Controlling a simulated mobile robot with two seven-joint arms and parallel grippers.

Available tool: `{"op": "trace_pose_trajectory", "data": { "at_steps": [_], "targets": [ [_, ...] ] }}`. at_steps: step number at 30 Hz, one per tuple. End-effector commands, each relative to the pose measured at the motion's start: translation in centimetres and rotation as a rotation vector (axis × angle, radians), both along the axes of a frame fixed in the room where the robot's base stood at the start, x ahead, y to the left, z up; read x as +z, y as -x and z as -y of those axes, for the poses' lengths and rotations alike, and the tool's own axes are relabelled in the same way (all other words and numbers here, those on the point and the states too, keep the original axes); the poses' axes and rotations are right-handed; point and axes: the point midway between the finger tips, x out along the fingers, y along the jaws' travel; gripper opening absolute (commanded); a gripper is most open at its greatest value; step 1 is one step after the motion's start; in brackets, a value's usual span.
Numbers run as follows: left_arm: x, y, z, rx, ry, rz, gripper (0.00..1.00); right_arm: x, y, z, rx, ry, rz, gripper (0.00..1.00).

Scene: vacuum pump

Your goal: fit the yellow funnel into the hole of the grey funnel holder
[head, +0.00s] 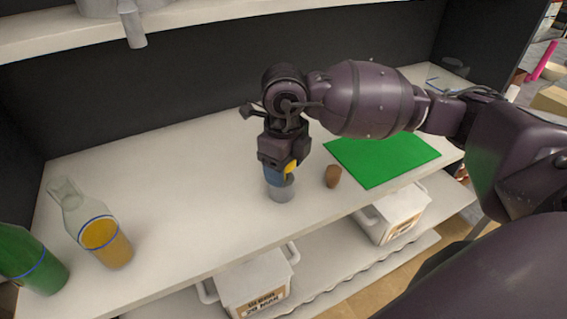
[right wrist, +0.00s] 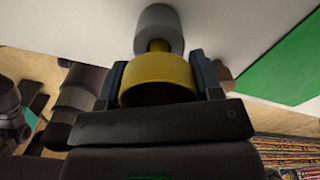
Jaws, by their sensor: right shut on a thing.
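My right gripper (head: 284,172) is over the shelf, shut on the yellow funnel (head: 291,167). In the right wrist view the yellow funnel (right wrist: 157,72) sits between the two fingers (right wrist: 160,80), wide end toward the camera, narrow spout pointing away. The grey funnel holder (head: 281,191) stands upright on the white shelf, right below the gripper. In the right wrist view the holder (right wrist: 159,17) lies straight beyond the spout, in line with it. The spout's tip and the hole are hidden, so I cannot tell whether the tip is inside. My left gripper is not in view.
A brown object (head: 333,176) stands close to the right of the holder. A green mat (head: 382,155) lies further right. A flask with orange liquid (head: 100,235) and a green bottle (head: 30,262) stand at the left. White bins (head: 252,285) are below. The shelf left of the holder is clear.

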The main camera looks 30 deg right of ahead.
Motion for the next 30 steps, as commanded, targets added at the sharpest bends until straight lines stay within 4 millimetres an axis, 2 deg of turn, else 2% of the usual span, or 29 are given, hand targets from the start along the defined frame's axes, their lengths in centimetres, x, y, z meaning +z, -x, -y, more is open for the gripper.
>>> {"op": "trace_pose_trajectory", "data": {
  "at_steps": [30],
  "targets": [
    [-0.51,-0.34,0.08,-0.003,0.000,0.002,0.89,-0.92,0.00,0.01,0.000,0.000,0.000,0.36]
  ]
}}
